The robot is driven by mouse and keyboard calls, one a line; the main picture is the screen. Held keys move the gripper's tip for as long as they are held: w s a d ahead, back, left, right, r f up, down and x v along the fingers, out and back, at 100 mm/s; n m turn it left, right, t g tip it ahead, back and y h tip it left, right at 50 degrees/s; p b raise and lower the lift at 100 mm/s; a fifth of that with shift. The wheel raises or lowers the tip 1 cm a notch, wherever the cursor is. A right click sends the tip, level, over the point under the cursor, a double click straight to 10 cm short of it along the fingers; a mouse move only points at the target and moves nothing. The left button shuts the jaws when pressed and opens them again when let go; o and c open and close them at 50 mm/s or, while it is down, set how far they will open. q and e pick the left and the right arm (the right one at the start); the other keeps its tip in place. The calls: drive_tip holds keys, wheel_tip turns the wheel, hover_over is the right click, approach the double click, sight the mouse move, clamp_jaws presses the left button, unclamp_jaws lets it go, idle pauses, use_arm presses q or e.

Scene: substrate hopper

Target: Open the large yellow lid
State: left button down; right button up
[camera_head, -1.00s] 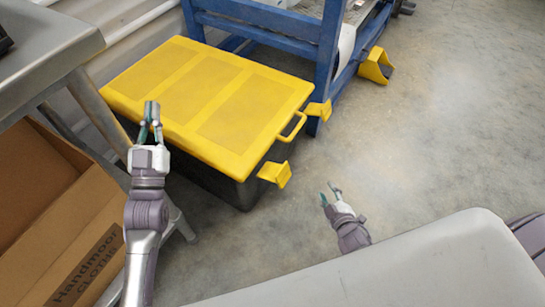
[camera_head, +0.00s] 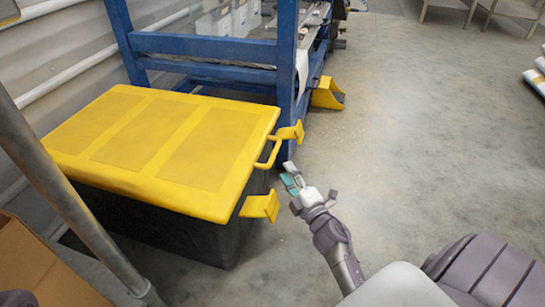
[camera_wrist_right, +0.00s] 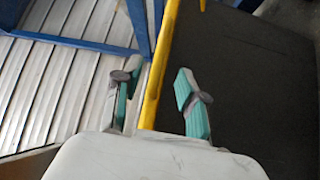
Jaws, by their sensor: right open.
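The large yellow lid (camera_head: 165,135) lies closed and flat on a dark box (camera_head: 205,240). A yellow loop handle (camera_head: 274,152) sticks out from its right edge, between two yellow tabs, the upper one (camera_head: 291,132) and the lower one (camera_head: 260,207). My right gripper (camera_head: 291,178) is open and empty, just right of and below the handle. In the right wrist view the open fingers (camera_wrist_right: 157,79) point toward a yellow strip (camera_wrist_right: 170,35), the lid's edge, which lines up with their gap; contact cannot be told.
A blue metal frame (camera_head: 205,48) stands right behind the box, with a yellow piece (camera_head: 327,94) at its foot. A cardboard box (camera_head: 40,270) and a metal leg (camera_head: 60,190) are at the left. The floor (camera_head: 430,130) to the right is open.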

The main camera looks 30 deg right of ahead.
sight(274, 151)
drive_tip(key=w, duration=0.3)
drive_tip(key=w+b, duration=0.1)
drive_tip(key=w, duration=0.2)
drive_tip(key=w+r+b, duration=0.1)
drive_tip(key=w, duration=0.1)
drive_tip(key=shift+w+d+r, duration=0.1)
drive_tip(key=shift+w+d, duration=0.3)
clamp_jaws()
